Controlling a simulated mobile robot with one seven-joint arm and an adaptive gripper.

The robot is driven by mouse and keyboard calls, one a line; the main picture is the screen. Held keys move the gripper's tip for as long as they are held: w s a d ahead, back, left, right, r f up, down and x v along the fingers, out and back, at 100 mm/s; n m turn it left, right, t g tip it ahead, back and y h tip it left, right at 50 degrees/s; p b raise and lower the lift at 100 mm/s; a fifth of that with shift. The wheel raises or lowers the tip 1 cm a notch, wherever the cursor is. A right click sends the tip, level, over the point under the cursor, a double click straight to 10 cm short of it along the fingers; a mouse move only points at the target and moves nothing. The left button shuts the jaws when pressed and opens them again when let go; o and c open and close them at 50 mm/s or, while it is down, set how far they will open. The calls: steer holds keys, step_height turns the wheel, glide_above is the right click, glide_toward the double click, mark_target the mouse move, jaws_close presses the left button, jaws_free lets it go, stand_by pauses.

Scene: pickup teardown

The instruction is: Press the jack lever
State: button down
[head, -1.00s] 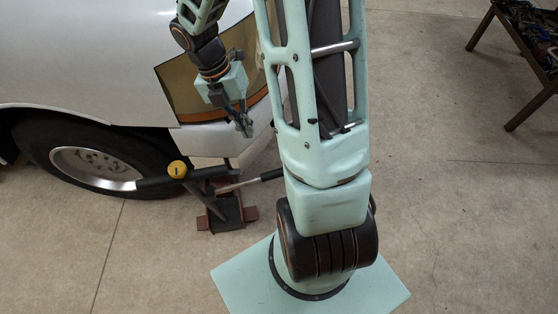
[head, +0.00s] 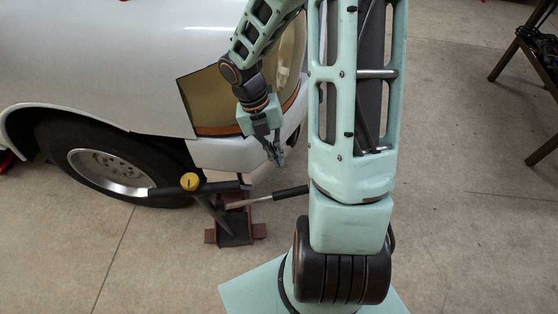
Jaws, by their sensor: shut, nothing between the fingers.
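The jack (head: 237,225) stands on the concrete floor under the front corner of a white vehicle, beside the front wheel. Its lever (head: 290,193), a metal rod with a black grip, sticks out from the jack to the right, towards my arm, with its end near my arm's lower links. My gripper (head: 276,157) is shut and empty. It points down above the lever, with a visible gap between them in the picture. The exact depth between fingertips and lever is hard to tell.
The vehicle's bumper and headlight (head: 212,98) are close behind my gripper. A dark stand (head: 530,50) is at the far right.

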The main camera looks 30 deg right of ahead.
mark_target(291, 190)
steer(key=b+x, duration=0.1)
steer(key=x, duration=1)
steer(key=shift+s+f+b, duration=0.15)
steer(key=shift+f+b, duration=0.05)
steer(key=shift+b, duration=0.15)
steer(key=shift+d, duration=0.1)
steer(key=shift+s+d+f+y+p, duration=0.15)
steer(key=shift+f+y+p, duration=0.1)
steer(key=shift+f, duration=0.15)
steer(key=shift+s+d+f+y+p, duration=0.15)
steer(key=shift+d+f+p, duration=0.1)
steer(key=shift+f, duration=0.15)
step_height(291, 190, down, 11)
steer(key=d+y+b, duration=0.1)
steer(key=b, duration=0.1)
steer(key=shift+f+t+y+b, duration=0.15)
steer(key=shift+t+y+b, duration=0.15)
steer(key=shift+t+b, duration=0.1)
steer(key=shift+s+f, duration=0.1)
steer(key=shift+s, duration=0.1)
